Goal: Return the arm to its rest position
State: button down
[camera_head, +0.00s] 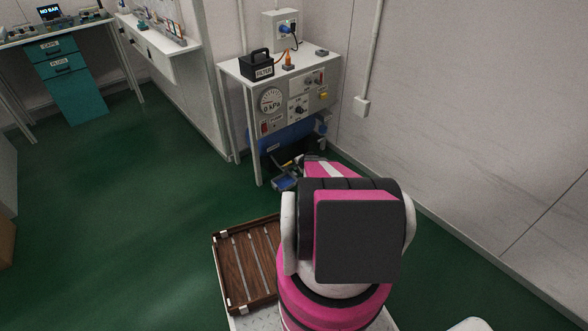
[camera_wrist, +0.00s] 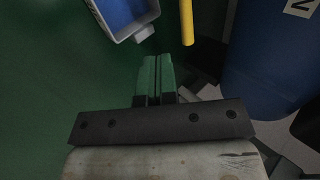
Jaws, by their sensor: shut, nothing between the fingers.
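My arm (camera_head: 345,230), pink, white and dark grey, rises at the bottom centre of the head view and reaches forward, low, toward the bench with the gauge panel. It hides my gripper in that view. In the wrist view my gripper (camera_wrist: 155,72) has two green fingertips side by side, shut with nothing between them. They point over the green floor (camera_wrist: 50,80). A blue-lined grey tray (camera_wrist: 125,15) is ahead to the left, a yellow bar (camera_wrist: 187,20) is ahead, and a large blue cylinder (camera_wrist: 270,65) is close on the right.
A wooden slatted tray (camera_head: 233,270) lies left of my arm. The white wall (camera_head: 450,110) runs along the right. Green floor (camera_head: 130,200) is open on the left.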

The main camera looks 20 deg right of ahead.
jog(key=v, duration=0.7)
jog(key=s+a+r+n+g+y, duration=0.15)
jog(key=s+a+r+n, duration=0.3)
jog(key=a+r, duration=0.7)
jog(key=s+a+r+n+g+h, duration=0.2)
jog(key=s+a+r+n, duration=0.3)
jog(key=s+a+r, duration=0.3)
jog(key=s+a+r+n+g+h, duration=0.1)
jog(key=s+a+r+n+g, duration=0.3)
jog(key=s+a+r, duration=0.4)
jog(key=s+r+n, duration=0.1)
jog(key=s+r, duration=0.4)
jog(key=r, duration=0.1)
jog(key=shift+s+a+h, duration=0.35)
jog(key=shift+a, duration=0.05)
jog(key=shift+r+n+g, duration=0.1)
jog(key=shift+n+g, duration=0.15)
